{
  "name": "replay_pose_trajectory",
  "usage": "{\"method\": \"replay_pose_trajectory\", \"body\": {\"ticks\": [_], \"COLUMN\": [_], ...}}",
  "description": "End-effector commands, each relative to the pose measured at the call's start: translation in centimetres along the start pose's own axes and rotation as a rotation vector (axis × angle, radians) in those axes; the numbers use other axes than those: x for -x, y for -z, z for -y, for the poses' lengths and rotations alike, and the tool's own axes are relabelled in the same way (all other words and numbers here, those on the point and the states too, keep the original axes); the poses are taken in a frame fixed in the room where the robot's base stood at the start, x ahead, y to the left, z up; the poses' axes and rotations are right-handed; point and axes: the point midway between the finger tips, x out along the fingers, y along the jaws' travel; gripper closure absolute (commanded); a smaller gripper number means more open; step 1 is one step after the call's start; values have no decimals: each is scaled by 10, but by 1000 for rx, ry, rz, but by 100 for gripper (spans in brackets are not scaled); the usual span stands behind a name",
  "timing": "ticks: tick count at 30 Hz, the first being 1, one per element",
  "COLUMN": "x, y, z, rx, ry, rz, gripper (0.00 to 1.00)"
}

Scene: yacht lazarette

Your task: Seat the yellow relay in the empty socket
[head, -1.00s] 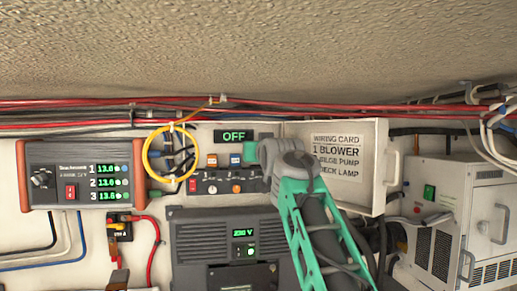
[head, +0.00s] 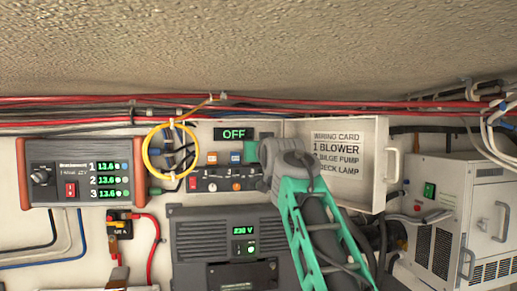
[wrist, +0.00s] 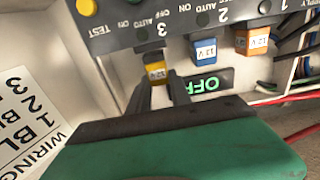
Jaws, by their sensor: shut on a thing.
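The yellow relay (wrist: 156,71), marked 12 V, is between the dark fingers of my gripper (wrist: 159,88), which is shut on it. In the wrist view it is at the panel's edge by the number 3, in line with the blue relay (wrist: 205,48) and the orange relay (wrist: 252,38). The socket is hidden behind the relay, and I cannot tell how deep the relay sits. In the head view my arm hides the yellow relay; the orange relay (head: 212,158) and blue relay (head: 236,157) show left of my green gripper body (head: 250,152).
The switch panel (head: 222,182) lies below the relays, with an OFF display (head: 234,134) above. A yellow cable loop (head: 147,160) hangs to the left. An open wiring-card door (head: 378,165) stands close right of my arm. A dark inverter (head: 195,235) is below.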

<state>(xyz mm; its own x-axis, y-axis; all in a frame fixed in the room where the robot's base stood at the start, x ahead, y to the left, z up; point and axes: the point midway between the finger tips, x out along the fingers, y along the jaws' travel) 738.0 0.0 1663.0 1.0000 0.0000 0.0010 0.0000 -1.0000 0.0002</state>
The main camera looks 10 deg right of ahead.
Motion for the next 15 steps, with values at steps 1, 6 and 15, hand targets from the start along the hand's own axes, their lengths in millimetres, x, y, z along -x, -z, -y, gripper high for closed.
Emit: {"method": "replay_pose_trajectory", "body": {"ticks": [1, 6, 15], "x": [0, 0, 0], "y": [-2, -7, -14], "z": [0, 0, 0], "rx": [0, 0, 0], "ry": [0, 0, 0], "rz": [0, -1, -1], "gripper": [100, 100, 100]}}
